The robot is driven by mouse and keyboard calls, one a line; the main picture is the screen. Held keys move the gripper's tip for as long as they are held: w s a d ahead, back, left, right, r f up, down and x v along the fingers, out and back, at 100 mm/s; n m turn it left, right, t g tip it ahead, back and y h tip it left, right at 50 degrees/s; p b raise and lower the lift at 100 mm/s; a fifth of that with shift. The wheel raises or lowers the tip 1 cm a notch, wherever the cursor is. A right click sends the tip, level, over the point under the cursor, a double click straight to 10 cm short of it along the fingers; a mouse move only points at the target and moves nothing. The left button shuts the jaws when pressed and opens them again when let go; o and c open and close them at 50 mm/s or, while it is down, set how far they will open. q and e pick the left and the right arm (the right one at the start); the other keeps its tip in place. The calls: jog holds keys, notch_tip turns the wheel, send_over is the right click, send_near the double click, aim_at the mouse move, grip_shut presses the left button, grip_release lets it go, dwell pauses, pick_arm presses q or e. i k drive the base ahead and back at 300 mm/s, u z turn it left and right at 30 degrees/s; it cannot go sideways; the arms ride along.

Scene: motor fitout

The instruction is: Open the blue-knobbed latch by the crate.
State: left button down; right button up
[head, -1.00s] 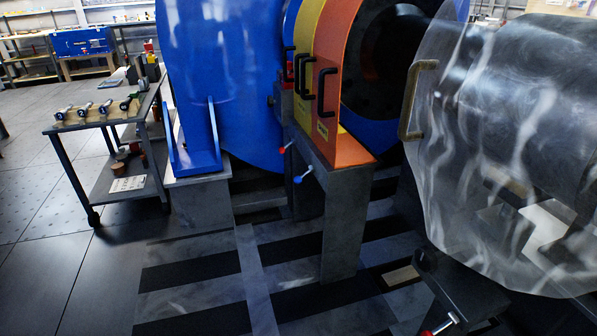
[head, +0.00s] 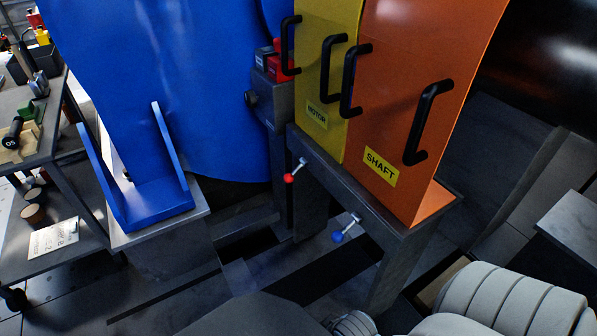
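The blue-knobbed latch (head: 338,237) is on the front side of the grey metal stand, below the orange panel labelled SHAFT. Its short metal lever runs from a pivot on the stand down to the blue ball. A similar latch with a red knob (head: 288,178) is farther left, below the yellow panel labelled MOTOR. I cannot make out a crate near the blue knob. Neither of my grippers shows in the head view, and nothing touches either latch.
The orange panel (head: 418,110) and yellow panel (head: 322,75) have black handles and stand on the grey stand (head: 392,270). A large blue housing (head: 190,60) and blue bracket (head: 150,205) are to the left. A cart with parts (head: 60,150) stands far left.

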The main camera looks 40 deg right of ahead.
aim_at(337, 236)
jog(key=i, duration=0.95)
jog(key=z, duration=2.6)
